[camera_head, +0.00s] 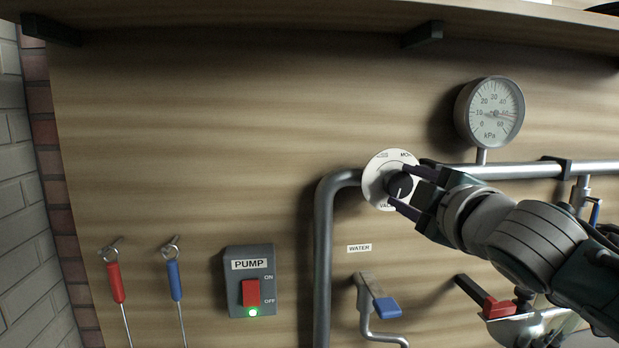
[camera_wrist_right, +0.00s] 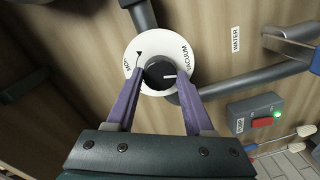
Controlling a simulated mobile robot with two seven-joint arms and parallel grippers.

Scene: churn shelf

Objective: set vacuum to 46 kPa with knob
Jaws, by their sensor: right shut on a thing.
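The vacuum knob (camera_head: 399,186) is a black knob on a round white dial plate (camera_head: 376,175) set on the pipe. In the right wrist view the knob (camera_wrist_right: 159,75) shows a white pointer line, with a printed arrow and VACUUM on the plate (camera_wrist_right: 150,47). My right gripper (camera_head: 398,188) comes from the right, its purple fingers on both sides of the knob and shut on it; it also shows in the right wrist view (camera_wrist_right: 160,82). The kPa gauge (camera_head: 490,112) is above right; its needle points right, but I cannot read it exactly. My left gripper is not in view.
A pump switch box (camera_head: 249,260) with a red rocker and lit green lamp is at lower left. A blue-handled water valve (camera_head: 386,306) and a red-handled valve (camera_head: 496,307) are below the dial. A shelf (camera_head: 240,18) overhangs the panel.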

